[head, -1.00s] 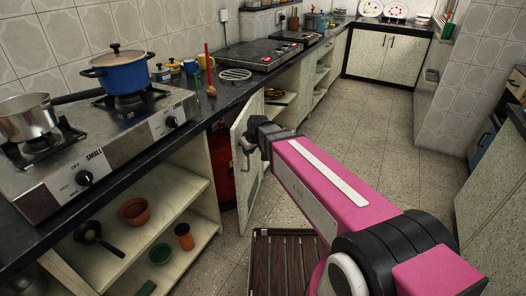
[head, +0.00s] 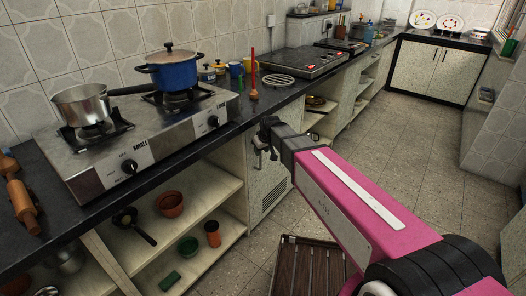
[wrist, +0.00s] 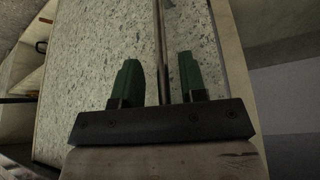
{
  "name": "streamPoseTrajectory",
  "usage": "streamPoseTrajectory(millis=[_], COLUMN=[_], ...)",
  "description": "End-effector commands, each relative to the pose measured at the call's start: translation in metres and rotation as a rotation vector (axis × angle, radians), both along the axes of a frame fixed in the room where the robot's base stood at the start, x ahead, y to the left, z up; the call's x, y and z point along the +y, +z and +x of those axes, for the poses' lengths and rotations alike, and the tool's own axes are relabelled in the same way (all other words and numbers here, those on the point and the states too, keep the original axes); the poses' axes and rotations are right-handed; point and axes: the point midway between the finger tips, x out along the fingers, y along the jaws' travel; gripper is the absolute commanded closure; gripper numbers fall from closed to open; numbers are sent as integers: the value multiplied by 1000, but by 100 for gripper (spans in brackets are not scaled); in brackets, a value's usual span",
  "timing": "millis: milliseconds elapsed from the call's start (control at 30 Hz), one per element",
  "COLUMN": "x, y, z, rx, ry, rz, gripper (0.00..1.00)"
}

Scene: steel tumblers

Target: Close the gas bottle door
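The gas bottle door (head: 266,188) is a pale speckled panel with a vent low down, under the counter beside the open shelves. It stands about in line with the cabinet front; I cannot tell whether it is fully flush. No gas bottle shows. My gripper (head: 264,141) is at the door's upper part, partly hidden by its own dark body. In the wrist view, the green fingers of my gripper (wrist: 160,80) are apart in front of the speckled panel (wrist: 95,60). A thin upright metal bar (wrist: 158,40) shows between them, with gaps on both sides.
The black counter (head: 225,135) runs above the door, with a gas stove (head: 150,150), a blue pot (head: 175,72) and a red-handled tool (head: 253,85) on it. A brown slatted mat (head: 305,270) lies on the floor. The floor to the right is clear.

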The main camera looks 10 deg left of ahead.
Motion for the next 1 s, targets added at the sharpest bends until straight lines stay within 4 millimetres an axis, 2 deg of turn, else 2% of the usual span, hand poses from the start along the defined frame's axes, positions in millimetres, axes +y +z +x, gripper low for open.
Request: streamPoseTrajectory(millis=[233,367,800,1000], x=[0,-3,-23,-28], y=[0,8,76,94], z=[-2,-5,-25,-30], rx=[2,2,0,1], ry=[2,2,1,1], rz=[0,0,0,0], gripper=[62,62,62,62])
